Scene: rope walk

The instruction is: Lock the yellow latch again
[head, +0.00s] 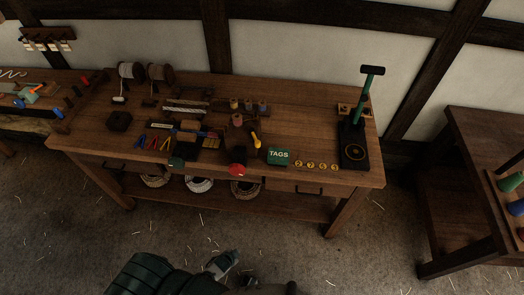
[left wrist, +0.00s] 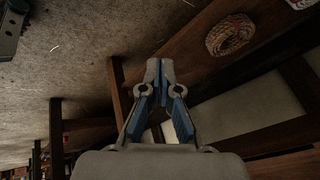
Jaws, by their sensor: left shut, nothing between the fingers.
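A small yellow piece (head: 256,139) stands up at the right side of a dark brown block (head: 238,132) near the middle of the workbench in the head view. It may be the latch, but it is too small to tell whether it is locked. A red round piece (head: 237,170) is at the bench's front edge just below. My left gripper (left wrist: 160,68) is shut and empty in the left wrist view, its fingertips together. It is out in front of the bench, low and apart from the yellow piece, which that view does not show.
The workbench (head: 310,120) is crowded with spools (head: 131,75), tools and a green TAGS box (head: 279,156). A tall green-handled press (head: 361,115) stands at its right end. Rope coils (head: 199,184) lie beneath, and one shows in the left wrist view (left wrist: 230,35). The floor in front is mostly clear.

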